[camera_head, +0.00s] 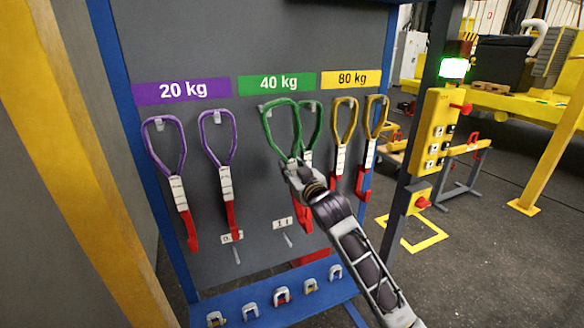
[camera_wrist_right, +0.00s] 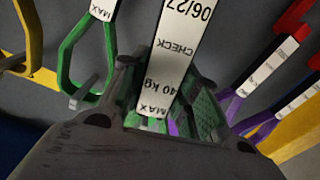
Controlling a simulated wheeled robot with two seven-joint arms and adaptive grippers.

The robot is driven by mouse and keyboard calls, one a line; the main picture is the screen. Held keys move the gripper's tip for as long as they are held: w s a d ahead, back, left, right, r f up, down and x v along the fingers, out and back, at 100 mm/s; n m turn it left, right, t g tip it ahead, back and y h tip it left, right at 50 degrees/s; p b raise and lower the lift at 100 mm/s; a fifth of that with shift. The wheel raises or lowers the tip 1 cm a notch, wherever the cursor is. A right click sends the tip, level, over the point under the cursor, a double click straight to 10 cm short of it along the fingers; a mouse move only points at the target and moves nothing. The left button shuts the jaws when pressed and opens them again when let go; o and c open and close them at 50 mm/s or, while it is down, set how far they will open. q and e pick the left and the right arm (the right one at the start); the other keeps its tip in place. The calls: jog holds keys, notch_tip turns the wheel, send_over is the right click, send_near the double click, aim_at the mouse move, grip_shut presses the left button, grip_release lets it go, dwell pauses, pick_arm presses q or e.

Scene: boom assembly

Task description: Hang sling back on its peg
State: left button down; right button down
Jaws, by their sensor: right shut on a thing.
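A green 40 kg sling (camera_head: 268,124) is in my right gripper (camera_head: 297,166), in front of the board under the green 40 kg sign (camera_head: 277,82). In the right wrist view its white label (camera_wrist_right: 172,60), marked 40 kg, stands between the two fingers (camera_wrist_right: 150,108), which are shut on it. Its loop is up near the board's peg row; I cannot tell whether it rests on a peg. A second green sling (camera_head: 318,122) hangs just right of it, partly behind it; it also shows in the wrist view (camera_wrist_right: 68,52). My left gripper is not in view.
Two purple slings (camera_head: 182,146) hang left and two yellow slings (camera_head: 345,122) hang close on the right. A blue ledge with several shackles (camera_head: 282,296) is below. A yellow control box (camera_head: 432,135) with a green lamp stands right of the board.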

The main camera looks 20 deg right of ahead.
jog(key=shift+r, duration=0.15)
jog(key=shift+w, duration=0.4)
jog(key=w+f+b, duration=0.3)
jog(key=w+b, duration=0.1)
jog(key=w, duration=0.6)
jog(key=shift+a, duration=0.2)
dwell(2.7)
jog(key=shift+w+f, duration=0.15)
dwell(0.6)
